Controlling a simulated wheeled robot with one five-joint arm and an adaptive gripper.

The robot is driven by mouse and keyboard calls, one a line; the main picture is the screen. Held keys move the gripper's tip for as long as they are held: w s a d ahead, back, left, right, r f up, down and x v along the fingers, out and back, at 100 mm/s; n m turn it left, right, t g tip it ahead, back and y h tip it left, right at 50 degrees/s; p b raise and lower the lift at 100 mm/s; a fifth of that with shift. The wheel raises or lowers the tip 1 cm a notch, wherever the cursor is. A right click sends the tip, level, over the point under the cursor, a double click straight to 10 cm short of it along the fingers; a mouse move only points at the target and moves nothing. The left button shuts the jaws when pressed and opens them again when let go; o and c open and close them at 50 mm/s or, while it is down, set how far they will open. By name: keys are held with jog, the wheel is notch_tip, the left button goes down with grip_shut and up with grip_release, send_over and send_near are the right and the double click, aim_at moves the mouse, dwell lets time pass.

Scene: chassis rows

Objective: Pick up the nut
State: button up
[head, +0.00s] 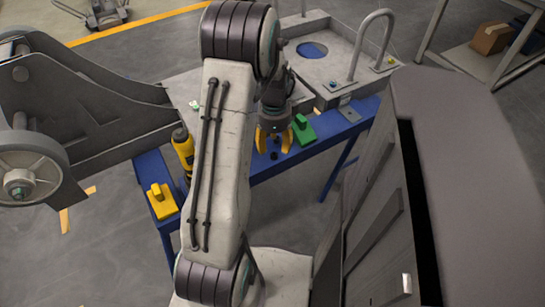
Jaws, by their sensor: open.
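My gripper (273,146) points down over the blue bench, with its yellow fingers spread apart. A small black piece, seemingly the nut (274,156), shows just below and between the fingertips. It is too small to make out its shape. I cannot tell whether the fingers touch it or how high they are above the bench. Nothing is visibly gripped. My arm hides part of the bench to the left of the gripper.
A green block (303,130) sits close to the right of the gripper. A yellow-and-black tool (183,148) and a yellow block (161,201) are at left on the blue bench (290,160). A grey chassis (340,75) with a looped handle stands behind. A dark cabinet (440,130) fills the right.

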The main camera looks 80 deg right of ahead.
aim_at(272, 153)
jog(key=shift+w+a+f+b, duration=0.15)
jog(key=shift+f+b, duration=0.3)
jog(key=shift+f, duration=1.9)
jog(key=shift+o, duration=0.2)
grip_shut()
